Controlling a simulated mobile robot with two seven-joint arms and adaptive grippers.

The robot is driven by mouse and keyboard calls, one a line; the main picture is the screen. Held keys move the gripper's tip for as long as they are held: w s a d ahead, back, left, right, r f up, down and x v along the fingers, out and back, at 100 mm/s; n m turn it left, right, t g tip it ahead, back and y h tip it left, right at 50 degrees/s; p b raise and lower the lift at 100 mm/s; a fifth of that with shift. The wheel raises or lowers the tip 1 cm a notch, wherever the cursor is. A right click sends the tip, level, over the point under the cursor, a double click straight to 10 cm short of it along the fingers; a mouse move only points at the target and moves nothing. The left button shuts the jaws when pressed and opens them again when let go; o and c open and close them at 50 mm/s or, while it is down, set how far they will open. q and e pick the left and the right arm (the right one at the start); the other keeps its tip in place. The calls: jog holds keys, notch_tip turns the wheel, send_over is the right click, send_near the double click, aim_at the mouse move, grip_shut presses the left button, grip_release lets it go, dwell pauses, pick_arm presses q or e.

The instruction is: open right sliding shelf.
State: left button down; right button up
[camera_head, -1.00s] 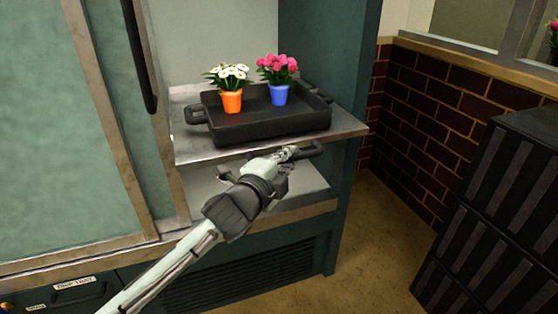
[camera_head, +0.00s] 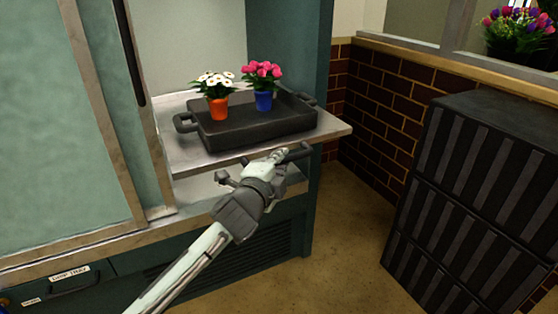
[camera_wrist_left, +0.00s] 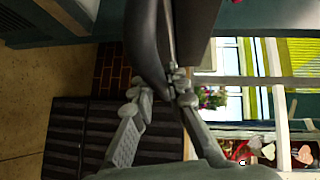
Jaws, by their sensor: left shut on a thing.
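The right sliding shelf (camera_head: 187,157) is a metal-edged board in the cabinet's right opening, pulled partly out past the frame. It carries a black tray (camera_head: 262,136) with an orange pot of white flowers (camera_head: 218,107) and a blue pot of pink flowers (camera_head: 264,100). My left gripper (camera_head: 280,157) is shut on the dark shelf handle (camera_head: 301,151) under the shelf's front edge. In the left wrist view the handle (camera_wrist_left: 146,45) runs as a dark curved bar to the fingers (camera_wrist_left: 158,95). My right gripper is not in view.
A teal cabinet door (camera_head: 60,130) with a dark handle stands left of the shelf. A lower ledge (camera_head: 200,190) lies beneath the shelf. Black ribbed crates (camera_head: 470,200) are stacked at the right. Floor (camera_head: 345,220) is clear between cabinet and crates.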

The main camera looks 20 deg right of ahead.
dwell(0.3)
pick_arm(q)
jog(key=c, duration=1.5)
grip_release()
jog(key=shift+c, duration=0.2)
jog(key=shift+o, duration=0.3)
jog(key=v, duration=1.2)
jog(key=shift+s, duration=0.1)
